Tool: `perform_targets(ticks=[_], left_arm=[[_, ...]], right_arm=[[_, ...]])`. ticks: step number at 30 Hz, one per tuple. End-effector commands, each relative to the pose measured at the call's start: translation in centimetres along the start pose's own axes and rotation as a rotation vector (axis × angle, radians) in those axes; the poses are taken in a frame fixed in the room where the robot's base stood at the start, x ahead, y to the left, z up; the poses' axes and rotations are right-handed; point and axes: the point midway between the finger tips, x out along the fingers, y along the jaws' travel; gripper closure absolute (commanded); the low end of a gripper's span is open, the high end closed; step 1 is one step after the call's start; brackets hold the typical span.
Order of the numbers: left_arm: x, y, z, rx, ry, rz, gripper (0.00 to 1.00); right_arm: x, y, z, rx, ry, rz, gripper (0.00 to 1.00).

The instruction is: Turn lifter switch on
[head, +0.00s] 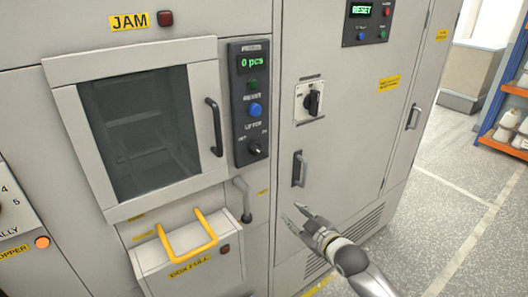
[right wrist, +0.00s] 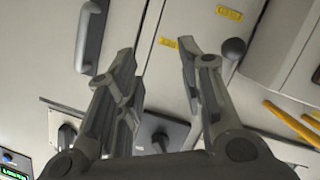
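The lifter switch (head: 256,148) is a small dark rotary knob low on a dark control panel (head: 240,100), under the label LIFTER. Its pointer is too small to read. A green display and green and blue buttons sit above it. My right gripper (head: 292,211) is open and empty, below and to the right of the panel, near the cabinet front and apart from the switch. Its two spread fingers also show in the right wrist view (right wrist: 155,50), with nothing between them. My left gripper is not in view.
A larger black rotary switch (head: 313,100) sits on the right cabinet door, above a door handle (head: 299,169). A windowed door's handle (head: 214,127) and a grey lever (head: 242,197) stick out near the panel. A yellow-handled box (head: 188,270) protrudes lower left. Floor is clear at right.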

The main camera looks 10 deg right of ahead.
Motion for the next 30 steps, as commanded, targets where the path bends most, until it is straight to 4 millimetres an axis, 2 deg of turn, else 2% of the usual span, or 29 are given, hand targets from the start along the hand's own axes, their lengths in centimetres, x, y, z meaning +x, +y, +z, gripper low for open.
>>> perform_targets(ticks=[1,3,6,9,13,17,30], left_arm=[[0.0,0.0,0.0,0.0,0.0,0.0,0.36],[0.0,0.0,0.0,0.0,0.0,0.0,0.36],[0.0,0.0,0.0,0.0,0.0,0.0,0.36],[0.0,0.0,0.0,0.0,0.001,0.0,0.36],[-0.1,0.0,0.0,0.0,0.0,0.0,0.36],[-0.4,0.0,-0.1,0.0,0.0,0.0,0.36],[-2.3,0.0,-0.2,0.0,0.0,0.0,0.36]], right_arm=[[-0.7,1.3,-4.2,-0.043,0.072,0.008,0.64],[-1.8,2.4,-8.7,-0.091,0.15,0.014,0.64],[-3.5,3.2,-13.4,-0.145,0.234,0.019,0.64],[-4.7,3.5,-16.1,-0.18,0.283,0.02,0.64],[-5.2,3.7,-17.5,-0.195,0.307,0.022,0.64],[-4.3,3.8,-17.9,-0.195,0.308,0.023,0.64],[1.8,3.8,-19.9,-0.193,0.308,0.022,0.64]])
